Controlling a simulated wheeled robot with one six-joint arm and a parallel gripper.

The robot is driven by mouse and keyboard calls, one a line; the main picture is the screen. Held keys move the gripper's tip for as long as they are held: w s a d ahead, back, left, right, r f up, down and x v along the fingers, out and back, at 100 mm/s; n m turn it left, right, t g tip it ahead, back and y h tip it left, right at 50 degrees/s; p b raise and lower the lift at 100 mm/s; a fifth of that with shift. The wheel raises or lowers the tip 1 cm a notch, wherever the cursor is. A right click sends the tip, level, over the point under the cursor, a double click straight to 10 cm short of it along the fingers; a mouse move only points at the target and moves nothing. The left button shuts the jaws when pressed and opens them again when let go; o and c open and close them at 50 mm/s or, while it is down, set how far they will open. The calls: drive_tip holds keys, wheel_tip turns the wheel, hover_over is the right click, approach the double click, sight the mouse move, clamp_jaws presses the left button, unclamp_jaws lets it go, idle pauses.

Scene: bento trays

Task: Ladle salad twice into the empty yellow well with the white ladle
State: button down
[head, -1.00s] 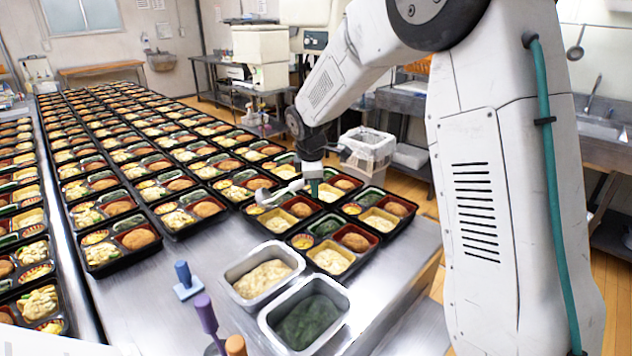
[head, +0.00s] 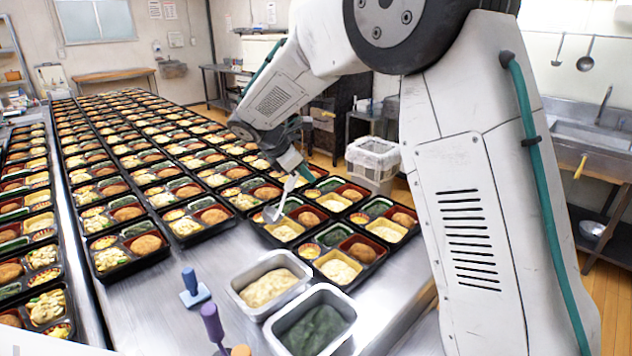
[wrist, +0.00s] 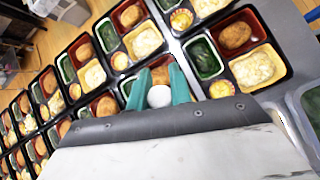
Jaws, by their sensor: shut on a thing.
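My gripper (head: 303,172) is shut on the handle of the white ladle (head: 286,193). In the head view the ladle slants down to the left, its bowl (head: 271,214) over the left part of a black bento tray (head: 262,236). I cannot tell whether the bowl touches the tray or holds salad. That tray's yellow well (head: 285,232) looks pale; how full it is cannot be told. In the wrist view the green fingers (wrist: 160,86) close around the round white handle end; the ladle bowl is hidden. Pale salad fills a metal pan (head: 238,300) in front.
A second metal pan (head: 352,318) with dark greens stands beside the salad pan. Blue (head: 190,280) and purple (head: 212,322) handles stand upright at the left. Filled bento trays (head: 130,262) cover the table behind. Bare steel shows left of the pans.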

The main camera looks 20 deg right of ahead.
drive_tip(key=a+r+n+h, duration=0.1)
drive_tip(key=a+r+h, duration=0.4)
drive_tip(key=a+r, duration=0.1)
drive_tip(key=shift+w+a+r+h, duration=0.3)
drive_tip(key=shift+w+a+r, duration=0.1)
drive_tip(key=shift+w, duration=0.05)
